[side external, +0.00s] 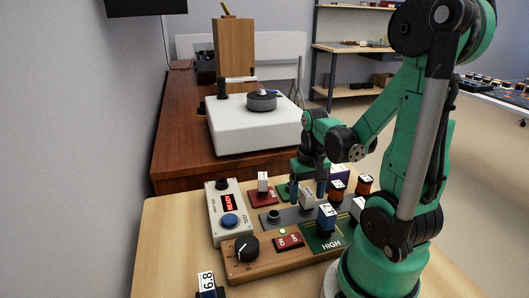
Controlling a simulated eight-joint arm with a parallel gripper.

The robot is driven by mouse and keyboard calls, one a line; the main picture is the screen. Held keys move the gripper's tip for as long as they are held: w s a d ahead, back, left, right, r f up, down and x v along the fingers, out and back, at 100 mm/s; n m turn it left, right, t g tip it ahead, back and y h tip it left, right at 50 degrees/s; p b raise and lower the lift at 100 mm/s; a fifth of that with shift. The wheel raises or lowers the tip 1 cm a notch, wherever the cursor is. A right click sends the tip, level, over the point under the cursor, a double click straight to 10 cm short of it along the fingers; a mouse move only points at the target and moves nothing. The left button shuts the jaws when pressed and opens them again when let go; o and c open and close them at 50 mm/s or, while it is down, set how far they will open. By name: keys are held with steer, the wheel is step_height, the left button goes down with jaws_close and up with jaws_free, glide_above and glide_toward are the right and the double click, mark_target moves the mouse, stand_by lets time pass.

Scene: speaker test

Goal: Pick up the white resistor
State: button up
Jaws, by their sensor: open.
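Several small resistor-like blocks stand around a wooden test board (275,262). A whitish block (307,198) stands on the grey strip, right at my gripper. Another block with a white upper part (263,182) stands on a red pad to the left, and a white one (357,208) is partly hidden by my arm at the right. I cannot tell for sure which one is the white resistor. My gripper (308,191) points down with its fingers open, one on each side of the whitish block as seen here. Whether they touch it cannot be seen.
A blue block (326,217) stands on the green HIGH pad, close to my gripper. Dark orange-banded blocks (337,189) stand just right. A meter box reading READY (228,212) and a black knob (246,249) are left. A labelled 6.8 block (207,284) is at the front edge.

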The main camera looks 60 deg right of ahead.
steer(key=shift+f, duration=0.35)
jaws_close()
steer(key=shift+r, duration=0.1)
